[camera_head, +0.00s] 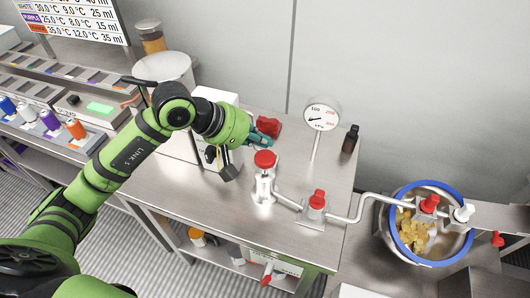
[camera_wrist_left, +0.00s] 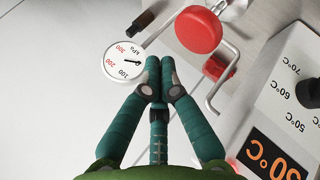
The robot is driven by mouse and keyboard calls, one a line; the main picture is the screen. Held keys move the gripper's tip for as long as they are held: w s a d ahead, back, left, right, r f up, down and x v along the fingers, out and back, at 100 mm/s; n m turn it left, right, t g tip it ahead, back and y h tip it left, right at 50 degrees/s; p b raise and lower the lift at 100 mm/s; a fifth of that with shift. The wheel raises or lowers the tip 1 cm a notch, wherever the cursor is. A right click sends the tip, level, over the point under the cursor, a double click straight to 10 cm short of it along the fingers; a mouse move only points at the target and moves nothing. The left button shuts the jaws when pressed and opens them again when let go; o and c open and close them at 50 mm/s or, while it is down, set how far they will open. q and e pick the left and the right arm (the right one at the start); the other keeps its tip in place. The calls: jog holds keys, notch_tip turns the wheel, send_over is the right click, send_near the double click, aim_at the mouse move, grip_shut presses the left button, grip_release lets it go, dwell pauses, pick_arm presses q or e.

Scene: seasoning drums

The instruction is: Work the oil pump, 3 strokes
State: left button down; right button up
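The oil pump appears to be the upright metal cylinder with a round red knob (camera_head: 264,160) on the steel bench; a pipe runs right from its base. A large red knob (camera_wrist_left: 199,30), likely the pump's, shows upper right in the left wrist view. My left gripper (camera_head: 268,141) is just behind and above the pump knob, apart from it. In the wrist view its fingertips (camera_wrist_left: 154,68) are together with nothing between them. A red object (camera_head: 268,125) is partly hidden behind the gripper. My right gripper is not in view.
A pressure gauge (camera_head: 321,117) and a dark bottle (camera_head: 350,139) stand at the back right of the bench. A red-capped valve (camera_head: 317,200) sits on the pipe, which leads to a blue-rimmed drum (camera_head: 395,232) holding yellow pieces. A white box (camera_wrist_left: 284,95) with a temperature display is nearby.

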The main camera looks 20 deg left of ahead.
aim_at(262, 157)
pick_arm(q)
notch_tip(262, 157, up, 3)
jog(key=shift+r+p, duration=0.2)
jog(key=shift+p, duration=0.35)
dwell(0.4)
